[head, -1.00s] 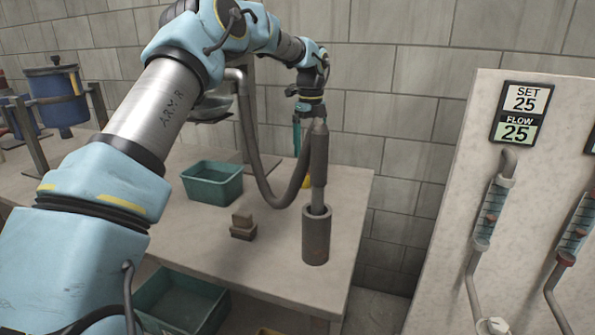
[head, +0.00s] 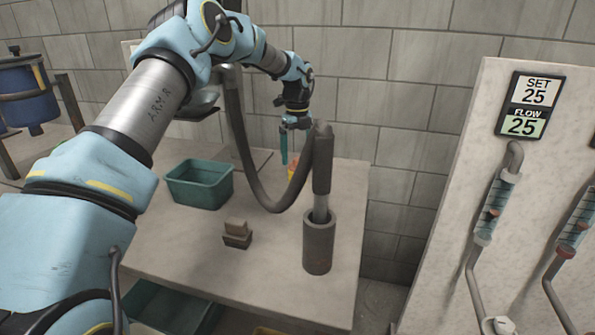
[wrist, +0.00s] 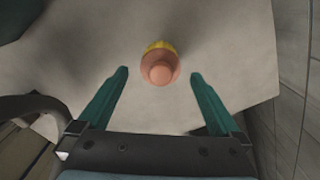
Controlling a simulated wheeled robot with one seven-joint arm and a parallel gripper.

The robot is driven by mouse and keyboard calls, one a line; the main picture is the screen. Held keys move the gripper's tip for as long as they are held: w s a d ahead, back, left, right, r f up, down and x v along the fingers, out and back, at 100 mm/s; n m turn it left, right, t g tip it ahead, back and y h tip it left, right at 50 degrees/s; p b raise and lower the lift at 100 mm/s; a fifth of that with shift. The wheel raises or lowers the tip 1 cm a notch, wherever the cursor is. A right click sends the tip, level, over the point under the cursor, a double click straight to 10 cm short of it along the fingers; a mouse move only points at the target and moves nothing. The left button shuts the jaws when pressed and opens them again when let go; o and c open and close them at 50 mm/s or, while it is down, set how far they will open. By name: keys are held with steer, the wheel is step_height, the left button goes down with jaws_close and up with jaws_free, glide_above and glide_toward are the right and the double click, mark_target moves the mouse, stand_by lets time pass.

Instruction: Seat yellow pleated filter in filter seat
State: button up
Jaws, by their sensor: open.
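The yellow pleated filter (wrist: 160,46) stands on the table below my gripper in the wrist view. Its rounded orange-pink top with a knob faces the camera and hides most of the yellow body. In the head view only a small yellow-orange part of the filter (head: 292,170) shows beside the hose. My gripper (wrist: 160,72) is open, its two green fingers apart on either side of the filter in the picture; contact does not show. In the head view my gripper (head: 288,158) hangs above the back of the table, partly behind the hose. I cannot identify the filter seat for certain.
A dark grey upright cylinder (head: 318,248) stands near the table's right edge with a hose wand (head: 322,165) in it. A green bin (head: 200,185) and a small brown block stack (head: 237,234) are on the table (head: 275,270). A gauge panel (head: 470,200) stands right.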

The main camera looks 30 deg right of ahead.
mark_target(298, 159)
steer(key=shift+s+d+f+p, duration=0.15)
steer(key=shift+f+p, duration=0.3)
steer(key=shift+f, duration=1.35)
steer(key=c, duration=1.3)
